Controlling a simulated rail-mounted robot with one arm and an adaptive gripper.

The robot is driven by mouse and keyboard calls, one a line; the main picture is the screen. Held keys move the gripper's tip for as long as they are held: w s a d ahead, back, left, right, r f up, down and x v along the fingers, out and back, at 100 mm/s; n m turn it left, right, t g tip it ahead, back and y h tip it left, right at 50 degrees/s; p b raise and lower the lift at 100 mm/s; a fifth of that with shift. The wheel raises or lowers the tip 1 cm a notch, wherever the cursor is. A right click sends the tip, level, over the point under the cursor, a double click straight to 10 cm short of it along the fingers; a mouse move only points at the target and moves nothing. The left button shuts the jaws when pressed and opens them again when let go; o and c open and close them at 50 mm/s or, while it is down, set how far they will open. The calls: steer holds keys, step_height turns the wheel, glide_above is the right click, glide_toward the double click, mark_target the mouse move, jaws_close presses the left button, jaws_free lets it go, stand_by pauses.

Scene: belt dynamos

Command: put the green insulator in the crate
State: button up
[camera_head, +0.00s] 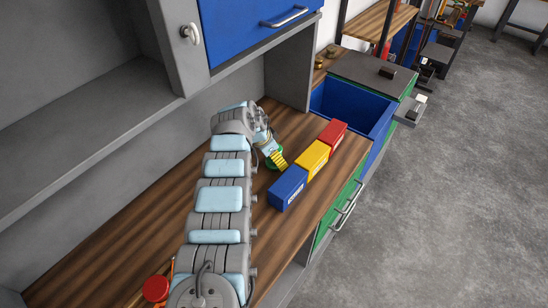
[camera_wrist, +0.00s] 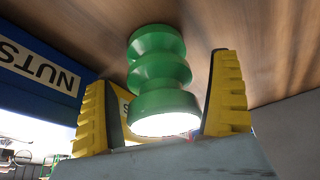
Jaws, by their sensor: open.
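The green insulator (camera_wrist: 158,72) is a ribbed cylinder with a pale end face, seen in the wrist view against the wooden top. It lies between the two yellow fingers of my gripper (camera_wrist: 162,80), which is open, with a gap visible at the right finger. Contact at the left finger is unclear. In the head view, my gripper (camera_head: 278,160) is low over the bench, and only a bit of the insulator (camera_head: 269,164) shows beside it. An open blue box (camera_head: 348,101), which may be the crate, stands at the bench's far right end.
Blue (camera_head: 287,188), yellow (camera_head: 313,158) and red (camera_head: 333,132) boxes stand in a row right of my gripper. The blue one, marked NUTS, also shows in the wrist view (camera_wrist: 40,68). A shelf (camera_head: 85,130) and a blue cabinet door (camera_head: 250,30) overhang the wooden bench (camera_head: 130,225).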

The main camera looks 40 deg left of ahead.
steer(key=c, duration=1.4)
steer(key=shift+o, duration=0.2)
steer(key=shift+r, duration=0.15)
